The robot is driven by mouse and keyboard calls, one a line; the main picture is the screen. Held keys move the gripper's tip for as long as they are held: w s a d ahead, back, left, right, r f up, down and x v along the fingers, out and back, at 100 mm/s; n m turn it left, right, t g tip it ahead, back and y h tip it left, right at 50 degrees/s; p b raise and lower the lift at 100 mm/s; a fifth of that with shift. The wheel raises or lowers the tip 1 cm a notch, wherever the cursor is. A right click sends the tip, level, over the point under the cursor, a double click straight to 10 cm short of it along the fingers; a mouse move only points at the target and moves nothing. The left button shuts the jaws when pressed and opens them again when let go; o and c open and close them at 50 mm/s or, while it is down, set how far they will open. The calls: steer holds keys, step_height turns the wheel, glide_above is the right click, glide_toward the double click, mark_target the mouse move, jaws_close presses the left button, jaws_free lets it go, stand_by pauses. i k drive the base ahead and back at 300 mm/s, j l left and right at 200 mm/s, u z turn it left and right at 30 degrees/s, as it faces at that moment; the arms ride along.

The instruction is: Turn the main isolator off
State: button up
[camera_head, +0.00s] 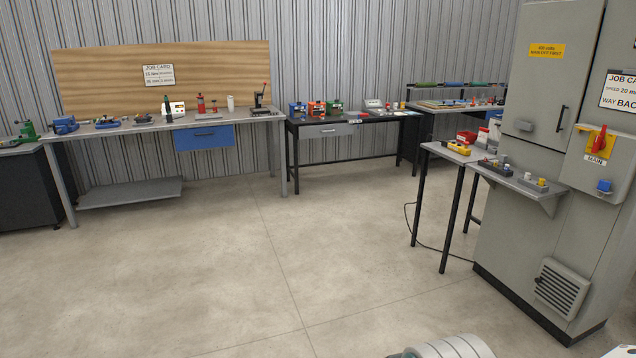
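The main isolator (599,142) is on the front of the grey cabinet (537,90) at the right. It has a red handle on a yellow plate, and the handle stands roughly upright with a slight tilt. A white label reading MAIN (596,160) is below it. A blue block-like part (604,186) sits lower on the same raised box. The ON and OFF marks are too small to read. My gripper is not in view. A grey rounded form shows at the bottom edge, and I cannot tell what it is.
A yellow sign (546,50) is on the cabinet door. A grey shelf (519,182) with small parts juts from the cabinet, beside a small black-legged table (445,152). A dark cable lies on the floor there. Workbenches line the back wall. The concrete floor (240,250) is clear.

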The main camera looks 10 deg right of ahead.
mark_target(599, 143)
steer(key=i+z, duration=0.25)
steer(key=i, duration=0.25)
steer(key=i+z, duration=0.3)
steer(key=i, duration=0.2)
steer(key=i+j+z, duration=0.25)
steer(key=i, duration=0.2)
steer(key=i+l+z, duration=0.2)
steer(key=i+z, duration=0.6)
steer(key=i, duration=0.2)
steer(key=i+j+z, duration=0.1)
steer(key=i+z, duration=0.3)
steer(key=i, duration=0.15)
steer(key=i+l+u, duration=0.15)
steer(key=i, duration=0.4)
steer(key=i+l+u, duration=0.15)
steer(key=i, duration=0.4)
